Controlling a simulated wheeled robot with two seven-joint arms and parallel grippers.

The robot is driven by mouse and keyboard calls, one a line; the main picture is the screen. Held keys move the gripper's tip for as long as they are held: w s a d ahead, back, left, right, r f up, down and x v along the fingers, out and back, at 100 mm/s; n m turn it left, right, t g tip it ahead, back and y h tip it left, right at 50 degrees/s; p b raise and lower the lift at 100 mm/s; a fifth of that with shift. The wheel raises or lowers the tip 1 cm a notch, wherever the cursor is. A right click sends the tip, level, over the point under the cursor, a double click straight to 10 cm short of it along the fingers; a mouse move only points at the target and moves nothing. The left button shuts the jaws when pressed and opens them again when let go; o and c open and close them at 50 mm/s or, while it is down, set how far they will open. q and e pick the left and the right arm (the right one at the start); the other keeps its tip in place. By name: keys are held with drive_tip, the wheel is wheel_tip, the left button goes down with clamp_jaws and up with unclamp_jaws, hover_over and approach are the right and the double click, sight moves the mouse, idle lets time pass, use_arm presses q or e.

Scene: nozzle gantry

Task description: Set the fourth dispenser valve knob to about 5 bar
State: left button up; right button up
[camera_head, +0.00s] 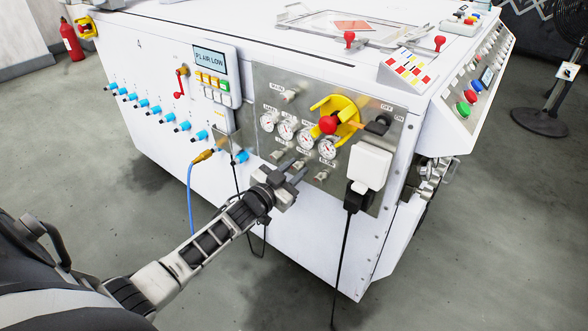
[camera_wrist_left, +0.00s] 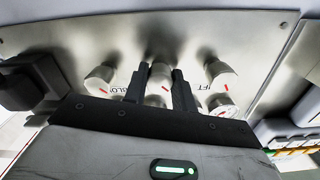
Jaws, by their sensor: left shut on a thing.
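The metal control panel (camera_head: 392,139) carries a row of round gauges, including the rightmost gauge (camera_head: 326,149), with small silver knobs below. My left gripper (camera_head: 295,171) is at this lower row, its two dark fingers on either side of a silver knob. In the left wrist view, my left gripper (camera_wrist_left: 158,88) is shut on that valve knob (camera_wrist_left: 160,76), which has a red mark. Another knob (camera_wrist_left: 100,78) is on one side and a third knob (camera_wrist_left: 220,73) on the other. The fingers hide part of the gripped knob. The gauge readings are too small to tell. My right gripper is not in view.
Above the gauges is a red knob on a yellow plate (camera_head: 347,110). A white plug box (camera_head: 369,166) with a black cable stands out right of the knobs. Blue fittings and a blue hose (camera_head: 189,195) are to the left. The floor in front is clear.

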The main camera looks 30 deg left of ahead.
use_arm(q)
drive_tip(key=m, duration=0.6)
drive_tip(key=shift+m, duration=1.2)
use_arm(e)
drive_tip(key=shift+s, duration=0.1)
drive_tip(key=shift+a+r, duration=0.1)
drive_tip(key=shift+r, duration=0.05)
use_arm(q)
drive_tip(key=o, duration=1)
